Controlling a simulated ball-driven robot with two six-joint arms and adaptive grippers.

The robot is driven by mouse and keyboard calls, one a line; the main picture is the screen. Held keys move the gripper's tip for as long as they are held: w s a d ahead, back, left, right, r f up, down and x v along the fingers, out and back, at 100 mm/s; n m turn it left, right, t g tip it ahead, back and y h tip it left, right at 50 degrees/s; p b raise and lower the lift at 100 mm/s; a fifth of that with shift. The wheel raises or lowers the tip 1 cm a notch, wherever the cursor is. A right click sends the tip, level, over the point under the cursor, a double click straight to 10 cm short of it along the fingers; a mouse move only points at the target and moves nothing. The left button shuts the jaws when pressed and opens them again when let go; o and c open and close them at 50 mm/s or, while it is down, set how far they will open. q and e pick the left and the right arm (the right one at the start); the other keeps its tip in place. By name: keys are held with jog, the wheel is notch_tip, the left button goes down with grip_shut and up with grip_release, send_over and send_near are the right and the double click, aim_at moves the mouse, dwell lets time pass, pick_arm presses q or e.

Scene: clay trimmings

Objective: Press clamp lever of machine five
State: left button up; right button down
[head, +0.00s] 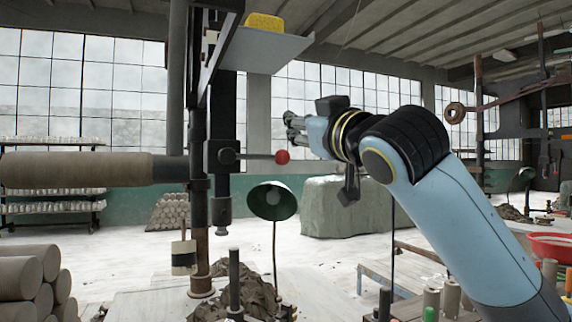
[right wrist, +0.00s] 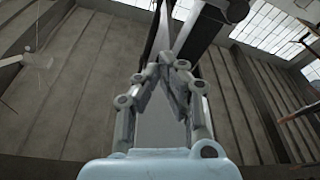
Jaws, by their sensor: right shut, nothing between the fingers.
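A dark clamp lever (head: 256,157) with a red ball knob (head: 282,157) sticks out to the right from a black upright machine (head: 221,115). No number is readable on it, so I cannot tell from a label that it is machine five. My right gripper (head: 289,126) is shut and empty. In the head view it shows just above the red knob, with a small gap between them in the picture. In the right wrist view the gripper (right wrist: 169,70) points up toward dark beams, and no lever or knob shows. My left gripper is out of view.
A grey shelf (head: 262,50) with a yellow block (head: 264,22) hangs above the gripper. A green lamp (head: 272,200) stands below the knob. A brown clay cylinder (head: 75,169) reaches in at left. Another machine (head: 480,110) stands at right, near a red basin (head: 553,246).

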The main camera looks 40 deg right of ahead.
aim_at(258, 157)
pick_arm(q)
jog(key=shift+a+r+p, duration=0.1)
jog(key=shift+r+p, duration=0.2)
jog(key=shift+p, duration=0.55)
pick_arm(e)
jog(key=w+d+f, duration=0.2)
jog(key=w, duration=0.5)
jog(key=shift+d, duration=0.2)
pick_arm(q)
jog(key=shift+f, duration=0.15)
pick_arm(e)
jog(key=shift+f, duration=0.1)
